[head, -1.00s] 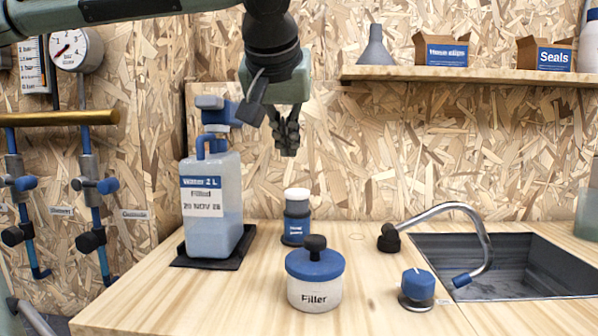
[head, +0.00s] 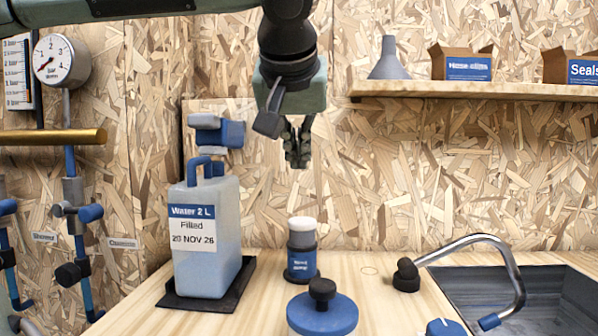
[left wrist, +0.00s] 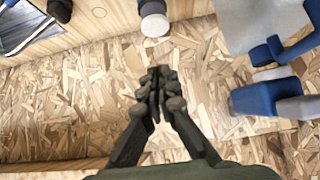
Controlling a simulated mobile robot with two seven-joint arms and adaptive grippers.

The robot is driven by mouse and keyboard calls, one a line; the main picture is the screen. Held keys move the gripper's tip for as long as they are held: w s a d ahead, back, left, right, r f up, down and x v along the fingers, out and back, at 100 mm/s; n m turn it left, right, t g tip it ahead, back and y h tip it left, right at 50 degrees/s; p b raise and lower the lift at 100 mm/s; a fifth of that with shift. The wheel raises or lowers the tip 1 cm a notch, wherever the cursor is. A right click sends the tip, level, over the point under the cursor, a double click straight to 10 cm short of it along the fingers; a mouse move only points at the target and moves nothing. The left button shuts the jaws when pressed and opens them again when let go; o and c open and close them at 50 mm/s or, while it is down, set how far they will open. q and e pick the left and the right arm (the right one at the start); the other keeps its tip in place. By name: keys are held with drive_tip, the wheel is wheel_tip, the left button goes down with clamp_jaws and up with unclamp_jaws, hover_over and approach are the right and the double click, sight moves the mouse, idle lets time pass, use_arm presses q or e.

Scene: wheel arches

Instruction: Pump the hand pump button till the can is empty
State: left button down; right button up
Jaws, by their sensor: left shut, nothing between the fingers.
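The can (head: 222,260), a translucent jug labelled "Water 2 L, Filled", stands upright on a dark mat at left. A small blue and dark cylinder (head: 302,264) with a white top (head: 301,224) stands right of it; its small label is hard to read, and it may be the hand pump with its button. The white top also shows in the left wrist view (left wrist: 155,22). My left gripper (head: 299,163) is shut and empty, pointing down, in the air above the white top and apart from it. My right gripper is not in view.
A blue-lidded jar (head: 322,315) stands in front. A tap (head: 500,254) and dark sink (head: 560,300) are at right. A blue fitting (head: 217,130) rises behind the can. A shelf (head: 440,91) holds a funnel and boxes. Bare counter lies right of the cylinder.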

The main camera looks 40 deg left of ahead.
use_arm(q)
hover_over(303, 218)
drive_tip(key=s+d, duration=0.2)
drive_tip(key=s, duration=0.1)
drive_tip(key=f, duration=0.6)
drive_tip(key=shift+w+f, duration=0.25)
drive_tip(key=shift+f, duration=0.05)
wheel_tip(303, 218, down, 2)
drive_tip(key=shift+f+b, duration=0.15)
drive_tip(key=shift+b, duration=0.15)
drive_tip(key=shift+f, duration=0.55)
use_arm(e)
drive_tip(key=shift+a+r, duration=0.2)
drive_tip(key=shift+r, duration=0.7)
